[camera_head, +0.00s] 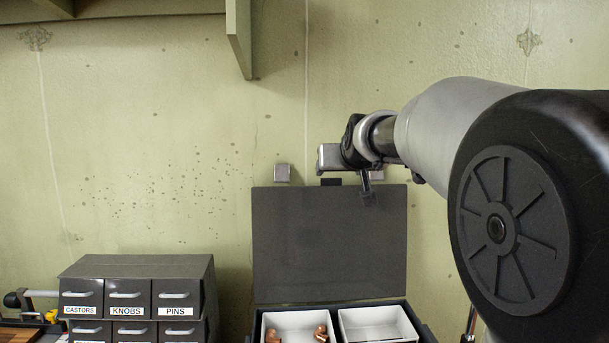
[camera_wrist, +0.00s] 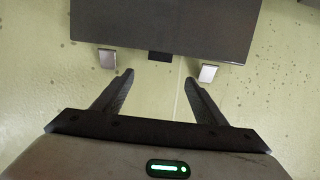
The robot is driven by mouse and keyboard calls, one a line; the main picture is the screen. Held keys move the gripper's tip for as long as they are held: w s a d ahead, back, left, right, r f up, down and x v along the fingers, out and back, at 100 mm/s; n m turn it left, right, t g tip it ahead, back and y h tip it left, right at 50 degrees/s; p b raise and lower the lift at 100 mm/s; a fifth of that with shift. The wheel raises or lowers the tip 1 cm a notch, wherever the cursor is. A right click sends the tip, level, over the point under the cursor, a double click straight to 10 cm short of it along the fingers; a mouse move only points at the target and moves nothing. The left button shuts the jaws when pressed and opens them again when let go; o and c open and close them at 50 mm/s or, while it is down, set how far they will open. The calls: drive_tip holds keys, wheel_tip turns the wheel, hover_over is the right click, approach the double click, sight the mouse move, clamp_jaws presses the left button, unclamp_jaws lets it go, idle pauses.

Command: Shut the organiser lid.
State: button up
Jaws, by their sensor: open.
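The organiser lid (camera_head: 325,240) is a dark grey panel standing upright, open, behind the organiser box (camera_head: 428,335). Its top edge carries a small dark tab (camera_head: 331,182) and silver latches (camera_head: 282,173). In the wrist view the lid (camera_wrist: 165,22) fills the top middle, with the tab (camera_wrist: 160,57) at its edge. My gripper (camera_wrist: 158,77) is open and empty, its fingertips just short of the lid edge in that picture. In the head view my gripper (camera_head: 367,190) overlaps the lid's upper right; contact cannot be told.
White bins (camera_head: 377,324) sit in the box, the left one holding copper-coloured fittings (camera_head: 321,333). A dark drawer cabinet (camera_head: 140,268) labelled CASTORS, KNOBS and PINS stands at left. A green shelf bracket (camera_head: 239,38) hangs above. A stained green wall is behind.

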drive_tip(key=p+x, duration=0.1)
drive_tip(key=x, duration=1.1)
drive_tip(key=shift+w+f+p, duration=0.2)
drive_tip(key=shift+w+p, duration=0.05)
drive_tip(key=shift+p, duration=0.05)
